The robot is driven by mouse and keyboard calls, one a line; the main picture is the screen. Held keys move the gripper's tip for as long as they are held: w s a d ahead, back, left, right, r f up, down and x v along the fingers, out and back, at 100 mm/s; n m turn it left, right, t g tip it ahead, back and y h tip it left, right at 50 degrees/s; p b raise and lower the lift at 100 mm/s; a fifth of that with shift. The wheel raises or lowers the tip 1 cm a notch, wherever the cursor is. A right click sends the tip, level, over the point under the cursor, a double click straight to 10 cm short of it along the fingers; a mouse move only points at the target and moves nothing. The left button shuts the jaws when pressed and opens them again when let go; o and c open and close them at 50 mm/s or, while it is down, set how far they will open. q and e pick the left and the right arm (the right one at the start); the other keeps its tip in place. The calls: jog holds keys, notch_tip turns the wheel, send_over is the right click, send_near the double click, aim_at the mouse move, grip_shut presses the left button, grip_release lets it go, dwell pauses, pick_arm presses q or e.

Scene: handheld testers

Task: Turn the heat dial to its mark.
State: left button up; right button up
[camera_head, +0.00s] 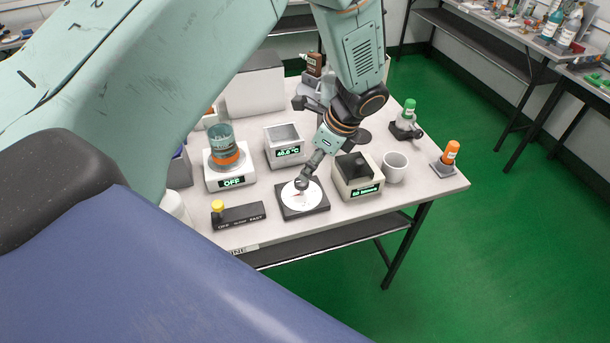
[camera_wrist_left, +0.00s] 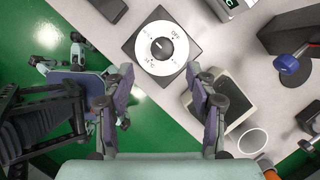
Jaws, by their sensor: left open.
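The heat dial is a white disc (camera_head: 291,203) on a black square plate at the table's front edge. In the left wrist view the dial (camera_wrist_left: 150,61) shows a dark central knob (camera_wrist_left: 162,48), an "OFF" label and a "°C" label. The knob's exact pointing and the target mark are too small to read. My left gripper (camera_head: 304,184) reaches down over the dial, hiding part of it in the head view. In the wrist view the left gripper (camera_wrist_left: 160,72) is open, with its fingers apart and the dial showing between and beyond them. My right gripper is not in view.
A display box (camera_head: 362,196) and a white cup (camera_head: 395,167) stand right of the dial. A box showing a temperature (camera_head: 289,154) is behind.

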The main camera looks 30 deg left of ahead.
aim_at(301, 181)
pick_arm(q)
jog(key=x, duration=0.3)
jog(key=b+x, duration=0.1)
jog(key=x, duration=0.2)
jog(key=shift+w+a+f, duration=0.2)
jog(key=shift+f, duration=0.15)
jog(key=shift+s+f, duration=0.1)
jog(key=shift+f, duration=0.1)
jog(key=shift+d, duration=0.1)
jog(key=shift+c, duration=0.3)
